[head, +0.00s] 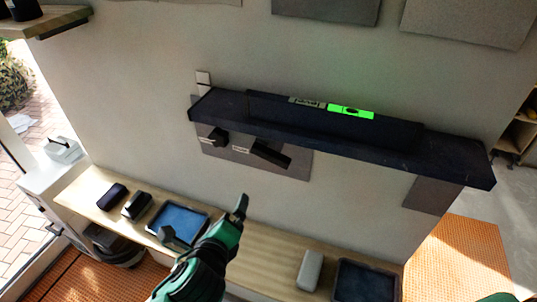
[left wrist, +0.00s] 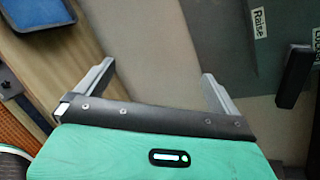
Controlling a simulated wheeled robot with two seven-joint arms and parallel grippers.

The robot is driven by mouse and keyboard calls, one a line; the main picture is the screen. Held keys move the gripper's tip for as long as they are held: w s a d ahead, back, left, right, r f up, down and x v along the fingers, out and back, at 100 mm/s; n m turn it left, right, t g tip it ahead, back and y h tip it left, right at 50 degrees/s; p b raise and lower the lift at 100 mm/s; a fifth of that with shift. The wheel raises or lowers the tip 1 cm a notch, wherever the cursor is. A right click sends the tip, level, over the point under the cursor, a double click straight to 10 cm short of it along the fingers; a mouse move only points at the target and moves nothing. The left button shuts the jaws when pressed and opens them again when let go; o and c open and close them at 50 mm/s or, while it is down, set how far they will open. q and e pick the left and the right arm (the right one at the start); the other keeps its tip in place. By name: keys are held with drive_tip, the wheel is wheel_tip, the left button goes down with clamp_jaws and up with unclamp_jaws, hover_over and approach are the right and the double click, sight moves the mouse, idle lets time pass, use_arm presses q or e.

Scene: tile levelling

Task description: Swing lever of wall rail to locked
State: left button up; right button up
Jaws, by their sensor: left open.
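The wall rail (head: 455,170) is a long dark ledge on the wall. Below it, a grey plate (head: 296,173) carries a black lever (head: 271,154), which sticks out and slants down to the right, and a dark knob (head: 218,137) left of it. In the left wrist view the lever (left wrist: 294,77) is at the right edge, beside a cut-off label (left wrist: 314,40) starting "Lock"; another label (left wrist: 259,22) reads "Raise". My left gripper (head: 205,222) is open and empty, below and left of the lever, apart from it. My right gripper is not in view.
A wooden bench (head: 262,250) below holds a blue tray (head: 178,219), a dark tray (head: 367,283), a pale block (head: 309,270) and small dark items. The wall between gripper and lever is clear.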

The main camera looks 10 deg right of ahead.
use_arm(q)
drive_tip(key=s+d+r+m+t+h, duration=0.1)
drive_tip(key=s+r+m, duration=0.1)
drive_tip(key=r+m, duration=0.15)
drive_tip(key=s+d+r+m+h, duration=0.1)
drive_tip(key=s+r+m, duration=0.1)
drive_tip(key=r+m, duration=0.15)
drive_tip(key=m+t+h+p, duration=0.1)
drive_tip(key=m+h, duration=0.2)
drive_tip(key=m, duration=0.6)
approach(269, 158)
drive_tip(key=b+x, duration=0.8)
drive_tip(key=b, duration=0.3)
drive_tip(key=shift+d+r, duration=0.1)
drive_tip(key=shift+r, duration=0.1)
drive_tip(key=shift+w+d+f, duration=0.1)
drive_tip(key=shift+w+d, duration=0.25)
drive_tip(key=shift+w, duration=0.25)
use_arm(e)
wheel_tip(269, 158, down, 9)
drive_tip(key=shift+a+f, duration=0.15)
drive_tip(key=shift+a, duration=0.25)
use_arm(q)
drive_tip(key=shift+c, duration=0.5)
drive_tip(key=c, duration=1.2)
drive_tip(key=shift+w, duration=0.1)
drive_tip(key=shift+c, duration=0.2)
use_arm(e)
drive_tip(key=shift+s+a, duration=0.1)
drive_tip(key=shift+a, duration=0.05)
